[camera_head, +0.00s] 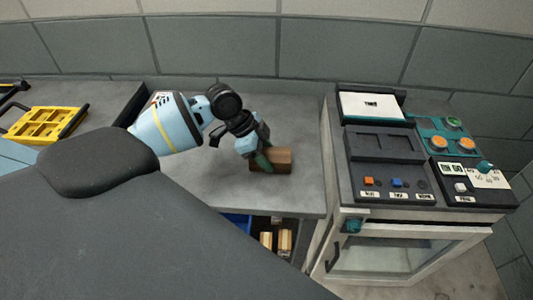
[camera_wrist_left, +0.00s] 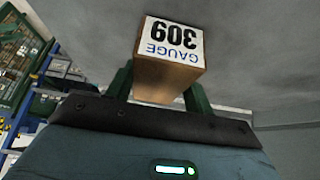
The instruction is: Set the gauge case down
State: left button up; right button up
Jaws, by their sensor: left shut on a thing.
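The gauge case is a small brown box (camera_head: 281,160) at the right part of the grey worktop in the head view. In the left wrist view the gauge case (camera_wrist_left: 168,72) shows a white label reading "GAUGE 309". My left gripper (camera_head: 264,160) is shut on the case, with a green finger on each side of it in the left wrist view (camera_wrist_left: 160,84). The case is at or very near the worktop surface (camera_head: 200,190); I cannot tell whether it touches. My right gripper is not in view.
A machine with buttons and a dark recessed panel (camera_head: 385,146) stands right of the worktop. A yellow tray (camera_head: 45,124) lies at the left. A shelf below the front edge holds small boxes (camera_head: 285,242). The worktop around the case is mostly clear.

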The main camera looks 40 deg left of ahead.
pick_arm(q)
jog(key=shift+f, duration=0.1)
jog(key=o, duration=1.3)
jog(key=shift+c, duration=0.2)
jog(key=shift+r, duration=0.25)
jog(key=v, duration=1.1)
jog(key=shift+s+a+r, duration=0.15)
jog(key=shift+s+r, duration=0.1)
jog(key=shift+r, duration=0.05)
